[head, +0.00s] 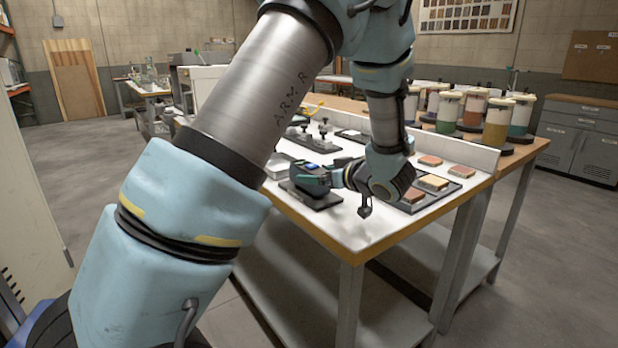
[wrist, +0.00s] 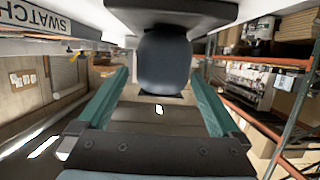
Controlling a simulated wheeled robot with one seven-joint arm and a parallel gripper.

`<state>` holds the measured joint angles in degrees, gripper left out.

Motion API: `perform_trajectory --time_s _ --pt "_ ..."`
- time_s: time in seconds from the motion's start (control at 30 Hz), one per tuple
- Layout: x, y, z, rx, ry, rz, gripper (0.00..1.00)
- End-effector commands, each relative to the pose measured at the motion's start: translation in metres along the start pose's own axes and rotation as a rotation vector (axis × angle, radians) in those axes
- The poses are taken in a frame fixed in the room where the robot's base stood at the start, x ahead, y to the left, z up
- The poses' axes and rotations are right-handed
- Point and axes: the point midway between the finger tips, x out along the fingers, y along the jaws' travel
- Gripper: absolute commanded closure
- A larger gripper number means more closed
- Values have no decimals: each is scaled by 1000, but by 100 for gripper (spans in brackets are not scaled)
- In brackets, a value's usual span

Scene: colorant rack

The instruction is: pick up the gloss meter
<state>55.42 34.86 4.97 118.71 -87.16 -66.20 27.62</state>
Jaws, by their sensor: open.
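The gloss meter (head: 309,178) looks like a dark rounded device with a small blue screen. It sits on a black pad (head: 318,203) near the left edge of the white table. My gripper (head: 337,177) is at its right side, low over the table and pointing left. In the wrist view my gripper (wrist: 160,76) is open, with a teal finger on each side. The dark rounded body of the meter (wrist: 164,55) shows between the fingertips, with gaps visible beside it. Whether either finger touches it cannot be told.
Trays with coloured sample blocks (head: 432,182) lie to the right of my gripper. A dark rack with metal pieces (head: 312,138) stands behind the meter. Several colorant canisters (head: 497,120) stand behind a low white ledge. The white tabletop in front (head: 352,228) is clear.

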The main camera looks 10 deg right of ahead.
Motion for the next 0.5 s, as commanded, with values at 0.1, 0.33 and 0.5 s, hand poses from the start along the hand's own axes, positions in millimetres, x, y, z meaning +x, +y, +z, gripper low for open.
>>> perform_trajectory --time_s 0.1,0.33,0.5 --pt "19 -2 -1 2 0 -4 0" --pt "42 -2 1 -1 0 -2 0" --pt "43 -1 2 0 0 -1 0"
